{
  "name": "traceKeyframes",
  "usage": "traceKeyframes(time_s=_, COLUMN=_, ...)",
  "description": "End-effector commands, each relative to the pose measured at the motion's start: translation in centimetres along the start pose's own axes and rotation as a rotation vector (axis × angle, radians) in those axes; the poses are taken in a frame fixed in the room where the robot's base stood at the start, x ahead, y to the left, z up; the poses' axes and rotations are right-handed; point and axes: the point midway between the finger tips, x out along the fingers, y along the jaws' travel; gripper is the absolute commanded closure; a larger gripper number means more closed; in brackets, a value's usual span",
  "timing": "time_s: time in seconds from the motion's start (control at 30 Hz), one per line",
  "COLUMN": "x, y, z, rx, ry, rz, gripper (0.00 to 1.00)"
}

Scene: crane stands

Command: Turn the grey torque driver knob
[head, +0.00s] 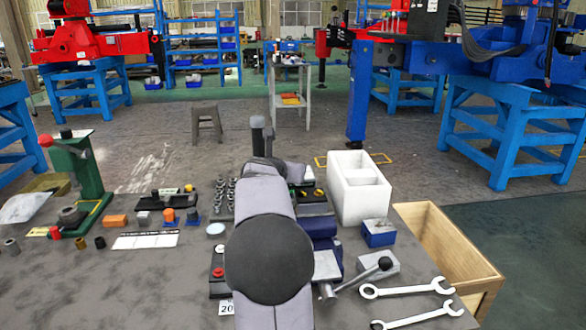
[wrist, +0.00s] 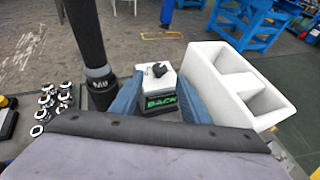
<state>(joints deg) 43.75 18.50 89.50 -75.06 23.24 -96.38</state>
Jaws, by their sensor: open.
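An upright dark grey cylinder (head: 258,130), which looks like the torque driver, stands behind my arm in the head view, its lighter grey top showing as the knob. In the wrist view the driver (wrist: 88,40) rises at the left, with a ring of white marks low on it; its top is out of frame. My gripper (wrist: 160,82) shows two blue-grey fingers, spread apart with nothing held between them. The driver is left of the fingers, outside the gap. In the head view my arm hides the fingers and the driver's lower part.
Several small sockets (wrist: 45,103) lie left of the driver. Two wrenches (head: 405,288) and a green press (head: 82,165) are on the bench.

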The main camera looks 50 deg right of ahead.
Motion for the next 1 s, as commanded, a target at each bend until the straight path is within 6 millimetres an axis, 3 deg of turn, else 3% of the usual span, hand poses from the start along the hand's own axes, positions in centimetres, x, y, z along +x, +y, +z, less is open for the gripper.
traceKeyframes(time_s=0.53, x=-0.1, y=-0.1, z=0.3, rx=-0.008, ry=0.003, rz=0.013, gripper=0.58)
traceKeyframes(time_s=0.77, x=2.0, y=-0.9, z=1.6, rx=-0.064, ry=0.018, rz=0.118, gripper=0.58)
traceKeyframes(time_s=1.0, x=4.2, y=-2.8, z=2.5, rx=-0.174, ry=0.036, rz=0.334, gripper=0.58)
